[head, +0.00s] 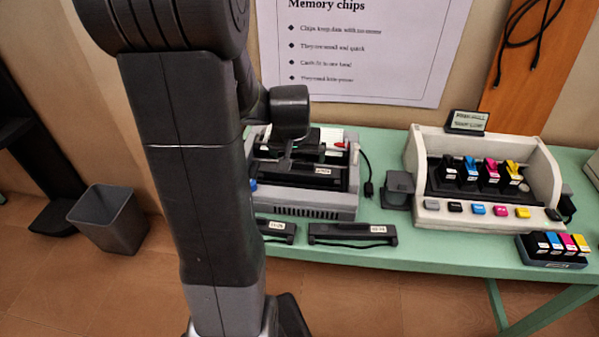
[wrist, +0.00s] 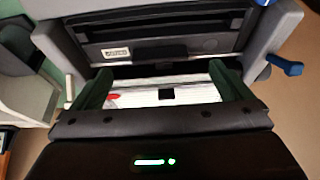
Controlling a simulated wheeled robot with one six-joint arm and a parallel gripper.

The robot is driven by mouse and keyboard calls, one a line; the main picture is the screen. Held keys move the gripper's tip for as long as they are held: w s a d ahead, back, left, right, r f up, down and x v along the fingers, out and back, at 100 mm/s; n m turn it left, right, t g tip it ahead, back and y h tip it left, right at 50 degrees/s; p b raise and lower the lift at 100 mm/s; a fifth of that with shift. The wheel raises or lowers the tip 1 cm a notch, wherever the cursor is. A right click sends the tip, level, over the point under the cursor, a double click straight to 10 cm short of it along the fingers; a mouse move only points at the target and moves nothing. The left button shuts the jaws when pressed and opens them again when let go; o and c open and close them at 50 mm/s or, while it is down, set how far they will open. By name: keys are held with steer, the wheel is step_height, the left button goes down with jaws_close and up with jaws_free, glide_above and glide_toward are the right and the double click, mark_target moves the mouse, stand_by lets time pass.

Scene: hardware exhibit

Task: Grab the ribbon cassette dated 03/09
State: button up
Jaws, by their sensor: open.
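A black ribbon cassette (head: 303,175) sits inside the open grey printer (head: 305,210). In the wrist view the cassette (wrist: 165,25) carries a white label that is upside down and blurred; it may read 03/09, but I cannot be sure. Two more black cassettes lie on the green table in front of the printer, a left one (head: 276,231) partly behind my arm and a right one (head: 340,234). Their labels are too small to read surely. My gripper (wrist: 160,70) is open and empty over the printer, its fingers apart from the cassette, with white paper showing between them.
A cream inkjet printer (head: 480,222) with several coloured cartridges stands to the right on the table (head: 420,253). A small cartridge tray (head: 552,263) sits at its front right. A cable hangs beside the grey printer. A grey bin (head: 108,220) stands on the floor at left.

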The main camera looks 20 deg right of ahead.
mark_target(299, 163)
steer(key=shift+w+p+x, duration=0.2)
steer(key=shift+p+x, duration=0.2)
steer(key=shift+x, duration=2.3)
steer(key=shift+d+r, duration=0.1)
steer(key=shift+d, duration=0.05)
steer(key=c, duration=1.1)
